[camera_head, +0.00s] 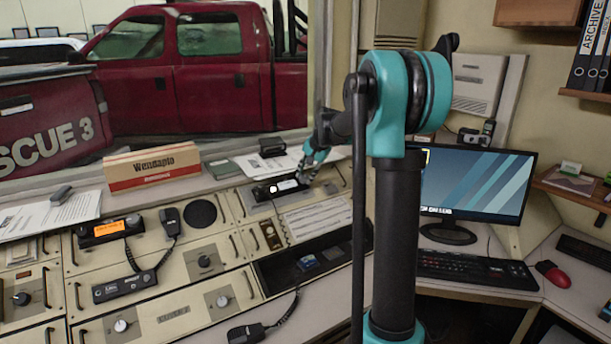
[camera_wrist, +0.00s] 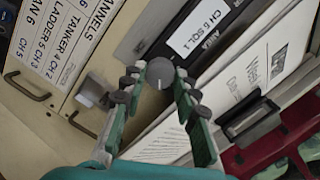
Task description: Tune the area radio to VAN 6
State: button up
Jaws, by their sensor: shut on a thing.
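The area radio (camera_head: 280,188) is a dark unit with a lit white display at the back of the console. In the head view my gripper (camera_head: 306,172) is at the radio's right end and hides the knob. A channel card (camera_wrist: 72,38) lists TANKER 4, LADDER 5 and a partly cut-off VAN 6 line.
Another radio (camera_head: 110,230) with an orange display stands at left, its handset (camera_head: 170,220) beside it. Papers (camera_wrist: 235,95) lie beside the radio. A monitor (camera_head: 475,185) and keyboard (camera_head: 475,268) are at right.

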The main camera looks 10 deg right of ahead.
jog(key=shift+m, duration=0.4)
jog(key=o, duration=1.2)
jog(key=shift+c, duration=0.2)
